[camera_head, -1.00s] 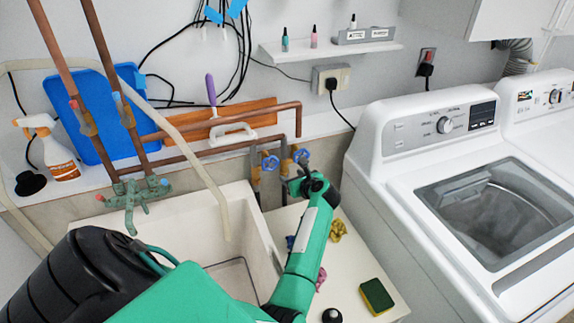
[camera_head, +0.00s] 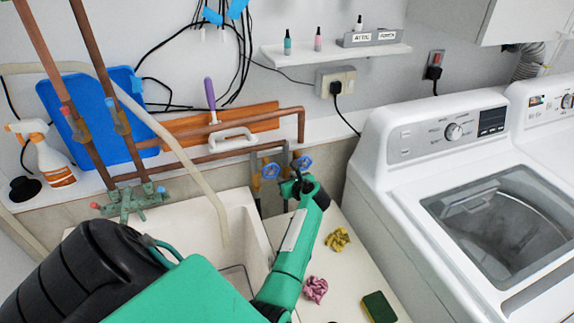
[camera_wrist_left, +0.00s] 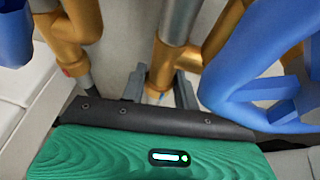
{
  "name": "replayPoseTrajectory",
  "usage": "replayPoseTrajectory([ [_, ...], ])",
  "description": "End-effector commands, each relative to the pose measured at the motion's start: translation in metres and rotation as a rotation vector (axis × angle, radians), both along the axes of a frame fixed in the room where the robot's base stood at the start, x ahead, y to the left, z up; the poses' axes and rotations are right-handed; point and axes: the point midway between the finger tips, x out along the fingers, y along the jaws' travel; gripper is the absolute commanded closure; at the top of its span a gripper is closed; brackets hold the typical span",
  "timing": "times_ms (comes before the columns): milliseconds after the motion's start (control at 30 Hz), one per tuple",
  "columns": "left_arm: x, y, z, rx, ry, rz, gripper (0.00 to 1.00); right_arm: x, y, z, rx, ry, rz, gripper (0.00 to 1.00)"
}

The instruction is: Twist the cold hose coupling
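Two brass valves with blue handles stand on the wall pipes behind the sink, a left valve (camera_head: 270,168) and a right valve (camera_head: 302,163). My left gripper (camera_head: 294,183) is just below the right one, its fingers small and partly hidden by the wrist. In the left wrist view, the two grey fingers of my left gripper (camera_wrist_left: 159,90) stand apart near a brass fitting (camera_wrist_left: 160,65) with a silver collar (camera_wrist_left: 181,22). A large blue handle (camera_wrist_left: 235,80) is close on the right. I cannot tell which fitting is the cold coupling, or whether the fingers touch it. My right gripper is out of view.
A beige sink (camera_head: 240,215) lies left of my arm, with a pale hose (camera_head: 180,150) hanging into it. A white washer (camera_head: 420,195) stands at the right. Yellow cloth (camera_head: 337,239), pink cloth (camera_head: 315,289) and a sponge (camera_head: 378,307) lie on the counter.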

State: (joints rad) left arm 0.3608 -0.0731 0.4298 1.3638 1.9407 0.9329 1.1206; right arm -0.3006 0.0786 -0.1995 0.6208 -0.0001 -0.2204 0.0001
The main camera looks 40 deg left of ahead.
Motion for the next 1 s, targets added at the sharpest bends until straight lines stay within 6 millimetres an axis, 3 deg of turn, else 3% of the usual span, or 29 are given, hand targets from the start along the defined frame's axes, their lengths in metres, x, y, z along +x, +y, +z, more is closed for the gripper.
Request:
replayPoseTrajectory([
  [167,0.0,0.001,0.002,-0.001,0.0,-0.018,0.92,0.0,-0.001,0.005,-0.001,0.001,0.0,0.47],
  [533,-0.002,0.002,0.004,-0.001,0.003,-0.227,0.92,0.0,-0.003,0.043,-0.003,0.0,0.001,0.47],
  [1000,-0.002,0.002,0.0,0.001,-0.001,-0.268,0.92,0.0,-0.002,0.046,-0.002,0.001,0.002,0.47],
])
